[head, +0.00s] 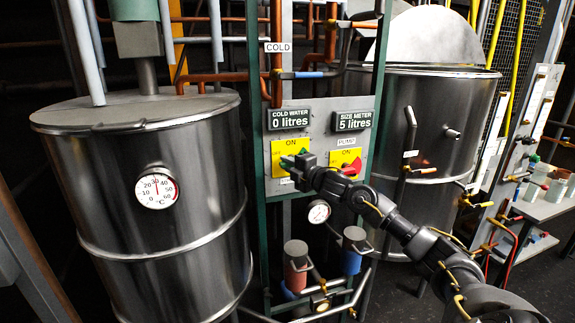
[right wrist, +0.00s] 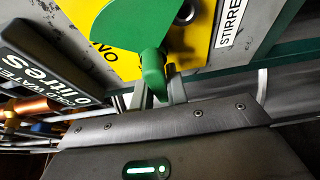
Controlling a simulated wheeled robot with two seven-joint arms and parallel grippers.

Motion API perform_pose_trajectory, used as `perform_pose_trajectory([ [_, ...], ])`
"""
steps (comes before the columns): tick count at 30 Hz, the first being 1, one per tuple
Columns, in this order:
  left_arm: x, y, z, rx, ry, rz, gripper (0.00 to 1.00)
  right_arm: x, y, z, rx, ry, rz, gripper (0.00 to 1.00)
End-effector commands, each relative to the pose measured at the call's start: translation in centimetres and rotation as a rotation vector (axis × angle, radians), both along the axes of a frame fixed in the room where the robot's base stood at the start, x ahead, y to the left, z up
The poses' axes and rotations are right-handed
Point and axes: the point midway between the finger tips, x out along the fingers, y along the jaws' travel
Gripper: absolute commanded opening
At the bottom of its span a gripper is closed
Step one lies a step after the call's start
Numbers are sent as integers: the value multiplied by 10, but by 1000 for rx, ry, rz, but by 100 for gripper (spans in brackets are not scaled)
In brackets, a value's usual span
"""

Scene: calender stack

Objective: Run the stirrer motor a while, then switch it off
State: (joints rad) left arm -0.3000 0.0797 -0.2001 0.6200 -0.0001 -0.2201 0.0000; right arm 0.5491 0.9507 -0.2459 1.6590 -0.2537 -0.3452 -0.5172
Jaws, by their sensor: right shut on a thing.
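The stirrer switch (head: 303,152) is a green rotary handle on a yellow plate (head: 279,148) marked ON, on the grey control panel. My right gripper (head: 291,170) reaches it from the lower right and covers part of it. In the right wrist view the green handle (right wrist: 152,75) stands between the fingers of my right gripper (right wrist: 157,98), which is shut on it. The switch's exact setting cannot be told. My left gripper is not in view.
The pump switch (head: 351,166), red on yellow, sits right of the stirrer switch. Displays above read cold water 0 litres (head: 289,119) and size meter 5 litres (head: 354,120). Steel tanks stand left (head: 110,215) and right (head: 450,105). Pipes and a round gauge (head: 318,211) lie below the panel.

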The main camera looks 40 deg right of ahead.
Motion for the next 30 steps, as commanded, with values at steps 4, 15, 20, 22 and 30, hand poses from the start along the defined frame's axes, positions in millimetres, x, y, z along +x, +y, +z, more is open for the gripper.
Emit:
perform_pose_trajectory([
  [4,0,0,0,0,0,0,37,0,0,-2,-12,7,1,0],
  [15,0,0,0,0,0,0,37,0,1,-2,-13,7,1,18],
  [20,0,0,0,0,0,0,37,0,0,-1,-13,6,1,37],
  [22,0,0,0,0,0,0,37,0,0,-1,-13,6,0,37],
  [30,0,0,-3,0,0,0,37,-5,-1,-2,-14,5,-1,37],
])
